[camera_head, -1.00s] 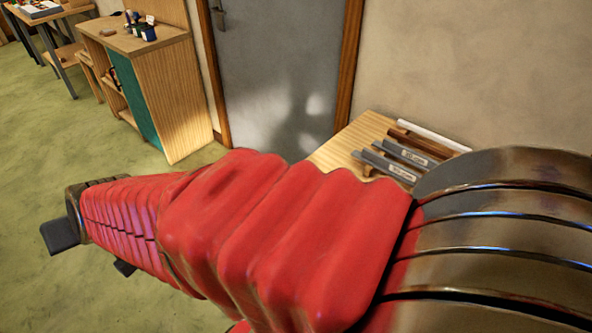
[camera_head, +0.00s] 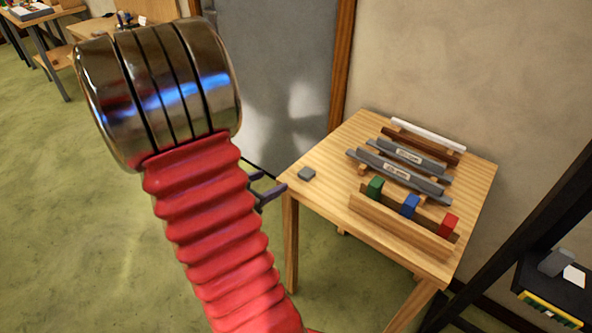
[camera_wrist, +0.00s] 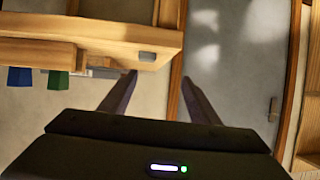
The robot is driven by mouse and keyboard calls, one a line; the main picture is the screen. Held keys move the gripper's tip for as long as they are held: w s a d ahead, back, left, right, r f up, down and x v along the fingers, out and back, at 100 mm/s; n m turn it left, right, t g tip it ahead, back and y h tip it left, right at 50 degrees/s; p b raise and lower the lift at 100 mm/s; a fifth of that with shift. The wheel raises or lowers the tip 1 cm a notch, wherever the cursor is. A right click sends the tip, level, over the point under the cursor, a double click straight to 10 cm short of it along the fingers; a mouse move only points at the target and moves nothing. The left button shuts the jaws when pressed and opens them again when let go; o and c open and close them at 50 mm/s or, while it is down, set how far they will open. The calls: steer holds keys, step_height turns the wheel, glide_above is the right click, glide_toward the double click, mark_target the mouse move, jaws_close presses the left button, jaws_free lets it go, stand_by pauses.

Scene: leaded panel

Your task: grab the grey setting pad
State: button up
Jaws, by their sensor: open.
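The grey setting pad (camera_head: 307,174), a small flat grey square, lies on the wooden table (camera_head: 331,152) near its left corner. It also shows in the wrist view (camera_wrist: 147,57), at the table edge just above the tip of the left finger. My gripper (camera_head: 272,181) is open and empty, just left of the table corner and apart from the pad. In the head view its two dark fingers show partly from behind my red arm. In the wrist view the gripper (camera_wrist: 160,77) has its fingers spread wide.
A wooden rack (camera_head: 398,222) with green, blue and red blocks stands at the table's front. Behind it lie grey labelled bars (camera_head: 405,178), a brown bar and a white rod (camera_head: 428,134). A grey door (camera_head: 285,75) is behind. A black shelf (camera_head: 520,215) stands at right.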

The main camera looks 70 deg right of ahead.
steer(key=s+g, duration=0.1)
steer(key=s, duration=0.1)
steer(key=shift+s+f+m+g, duration=0.1)
steer(key=shift+s+m+g, duration=0.2)
steer(key=shift+d, duration=0.1)
glide_toward(306, 172)
steer(key=shift+x, duration=1.85)
steer(key=shift+s, duration=0.15)
steer(key=shift+x, duration=2.55)
steer(key=c, duration=1.1)
